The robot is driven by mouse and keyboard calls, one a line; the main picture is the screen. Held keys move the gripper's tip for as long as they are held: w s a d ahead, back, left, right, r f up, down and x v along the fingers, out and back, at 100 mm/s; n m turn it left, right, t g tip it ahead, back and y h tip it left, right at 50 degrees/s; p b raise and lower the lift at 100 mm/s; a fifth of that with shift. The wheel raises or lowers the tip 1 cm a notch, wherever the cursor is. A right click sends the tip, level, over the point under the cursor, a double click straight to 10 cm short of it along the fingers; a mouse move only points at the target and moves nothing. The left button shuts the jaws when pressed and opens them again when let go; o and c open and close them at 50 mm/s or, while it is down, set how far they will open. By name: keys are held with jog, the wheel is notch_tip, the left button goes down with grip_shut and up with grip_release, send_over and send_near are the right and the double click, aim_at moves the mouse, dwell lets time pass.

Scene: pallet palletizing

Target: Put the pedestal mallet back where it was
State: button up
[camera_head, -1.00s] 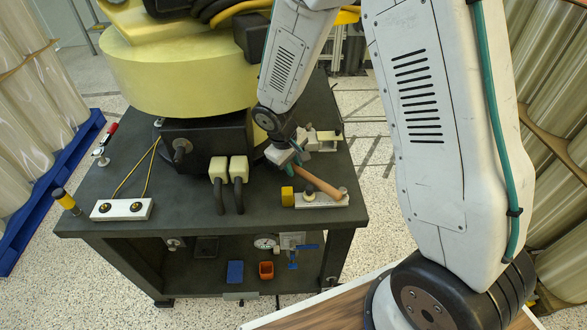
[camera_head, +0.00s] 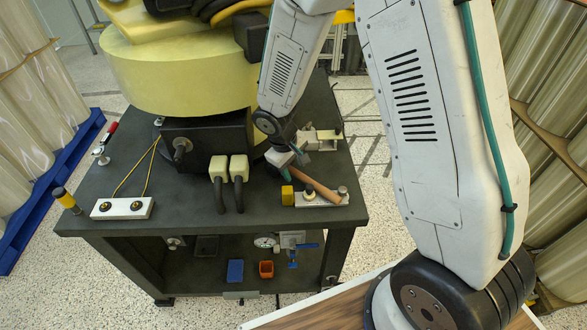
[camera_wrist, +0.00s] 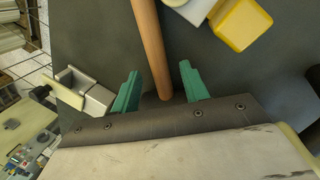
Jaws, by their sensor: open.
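The mallet's brown wooden handle (camera_head: 318,186) lies slanting on the dark pedestal top (camera_head: 255,205), its lower right end by a white fixture plate. In the wrist view the handle (camera_wrist: 150,45) runs from the top edge down to between my green fingertips. My gripper (camera_head: 288,162) is low over the handle's upper left end. In the wrist view, my gripper (camera_wrist: 158,82) is open, with a finger on either side of the handle and gaps visible. The mallet's head cannot be made out; the gripper hides that end.
A yellow block (camera_head: 288,196) stands by the handle, at the left end of the white plate (camera_head: 325,200). Another pale fixture (camera_head: 323,138) lies behind the gripper. Two cream-topped connectors (camera_head: 228,169) and the large yellow base (camera_head: 180,75) stand to the left. Small items sit on the lower shelf.

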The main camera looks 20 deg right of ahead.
jog(key=w+v, duration=0.1)
jog(key=v, duration=1)
jog(key=s+d+r+m+y, duration=0.1)
jog(key=s+d+r+m, duration=0.35)
jog(key=s+r, duration=0.75)
jog(key=s+d+r+y, duration=0.1)
jog(key=s+r, duration=0.2)
jog(key=s, duration=0.5)
jog(key=s+d+r, duration=0.2)
jog(key=s+r, duration=0.2)
jog(key=s, duration=0.3)
jog(key=shift+s+m+t+y, duration=0.3)
jog(key=shift+s+m+y, duration=0.1)
jog(key=shift+m, duration=0.05)
